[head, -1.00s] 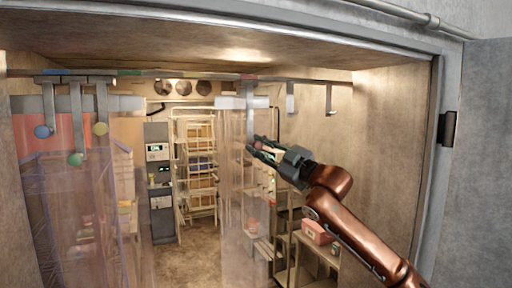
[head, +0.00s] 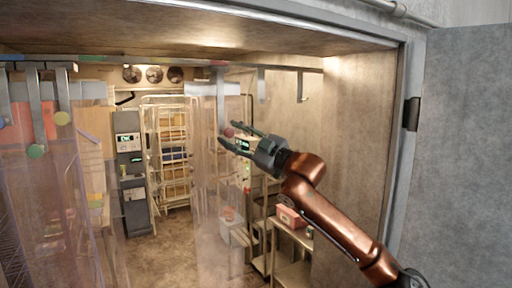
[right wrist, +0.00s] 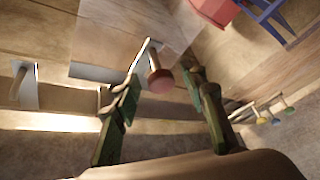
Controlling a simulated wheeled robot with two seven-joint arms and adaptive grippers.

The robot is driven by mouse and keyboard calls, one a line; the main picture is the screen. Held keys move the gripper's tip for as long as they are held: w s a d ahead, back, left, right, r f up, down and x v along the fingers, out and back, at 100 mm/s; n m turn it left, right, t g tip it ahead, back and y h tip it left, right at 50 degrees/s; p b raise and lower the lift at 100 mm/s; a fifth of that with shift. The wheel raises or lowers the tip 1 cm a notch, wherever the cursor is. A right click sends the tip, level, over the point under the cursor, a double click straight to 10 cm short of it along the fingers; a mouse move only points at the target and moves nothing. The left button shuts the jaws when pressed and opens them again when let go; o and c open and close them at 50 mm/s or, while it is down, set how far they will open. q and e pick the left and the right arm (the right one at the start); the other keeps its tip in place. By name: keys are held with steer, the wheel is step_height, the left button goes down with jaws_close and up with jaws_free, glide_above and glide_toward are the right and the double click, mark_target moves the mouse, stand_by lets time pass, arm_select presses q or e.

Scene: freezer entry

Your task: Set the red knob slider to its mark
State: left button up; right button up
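The red knob (head: 229,132) hangs at the lower end of a grey slider bar (head: 221,105), in front of a clear strip curtain (head: 208,190). The bar hangs from the rail close below a red mark (head: 217,62); any small offset is too fine to tell. My right gripper (head: 228,133) is open, its fingers on either side of the knob. In the right wrist view the knob (right wrist: 160,80) lies between the two spread fingertips (right wrist: 163,82), with visible gaps. My left gripper is not in view.
Blue (head: 4,121), green (head: 36,151) and yellow (head: 62,118) knob sliders hang at the left of the rail (head: 150,63). The door frame (head: 405,140) stands right of my arm. Shelving (head: 168,150) and a red box (head: 291,216) are inside.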

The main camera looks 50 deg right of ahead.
steer(key=shift+v, duration=1.1)
steer(key=v, duration=0.8)
steer(key=shift+s, duration=0.4)
